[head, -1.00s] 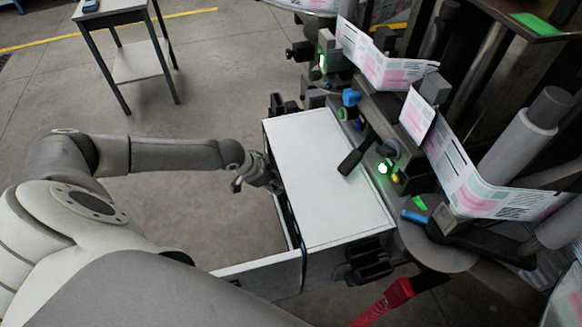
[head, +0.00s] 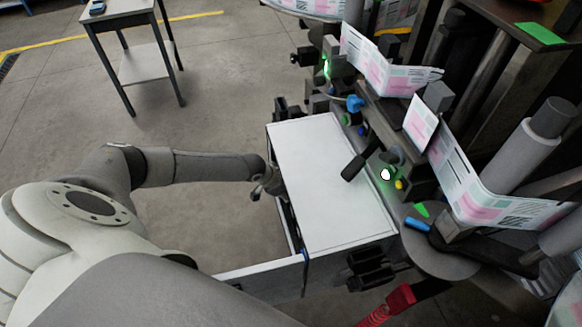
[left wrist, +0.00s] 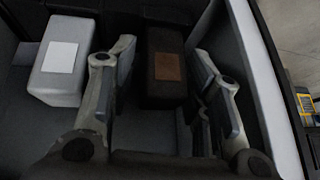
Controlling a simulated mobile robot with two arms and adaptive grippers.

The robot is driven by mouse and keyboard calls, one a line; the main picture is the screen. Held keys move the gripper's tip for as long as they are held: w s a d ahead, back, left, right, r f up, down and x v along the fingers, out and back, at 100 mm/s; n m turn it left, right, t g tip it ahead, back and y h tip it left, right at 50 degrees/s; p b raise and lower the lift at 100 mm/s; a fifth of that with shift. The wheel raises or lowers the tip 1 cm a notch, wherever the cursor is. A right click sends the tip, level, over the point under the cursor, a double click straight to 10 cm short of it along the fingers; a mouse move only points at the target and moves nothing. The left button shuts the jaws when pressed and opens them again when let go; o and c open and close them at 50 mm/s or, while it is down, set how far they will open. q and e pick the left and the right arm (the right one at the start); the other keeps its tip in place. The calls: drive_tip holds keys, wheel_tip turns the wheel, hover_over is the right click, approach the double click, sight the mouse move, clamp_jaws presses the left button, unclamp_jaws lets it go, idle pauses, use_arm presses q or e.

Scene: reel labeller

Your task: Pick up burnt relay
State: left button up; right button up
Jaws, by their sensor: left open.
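The burnt relay (left wrist: 166,85) is a dark brown-black block with a brown label. In the left wrist view it stands upper middle, inside a grey-walled compartment. My left gripper (left wrist: 165,65) is open, with one finger on each side of the dark relay in the picture; I cannot tell whether they touch it. A pale grey relay (left wrist: 62,60) with a white label stands to the left, beyond the left finger. In the head view my left gripper (head: 270,184) is at the left edge of the white-topped cabinet (head: 325,180), and the relays are hidden. My right gripper is not in view.
A light compartment wall (left wrist: 262,90) rises close to the right finger. In the head view a white panel edge (head: 262,266) juts left from the cabinet. The labelling machine (head: 400,170) stands on the right. A small table (head: 135,55) is at the back left, with open floor before it.

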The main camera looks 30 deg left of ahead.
use_arm(q)
drive_tip(key=shift+c, duration=0.2)
clamp_jaws()
drive_tip(key=shift+a+r, duration=0.1)
drive_tip(key=shift+s+r, duration=0.2)
drive_tip(key=shift+r, duration=0.15)
wheel_tip(320, 180, up, 6)
drive_tip(key=shift+f+b, duration=0.2)
drive_tip(key=shift+b, duration=0.3)
drive_tip(key=s+b, duration=0.3)
drive_tip(key=s, duration=1.6)
wheel_tip(320, 180, up, 8)
drive_tip(key=p, duration=0.9)
drive_tip(key=shift+s+f, duration=0.25)
drive_tip(key=shift+s, duration=0.1)
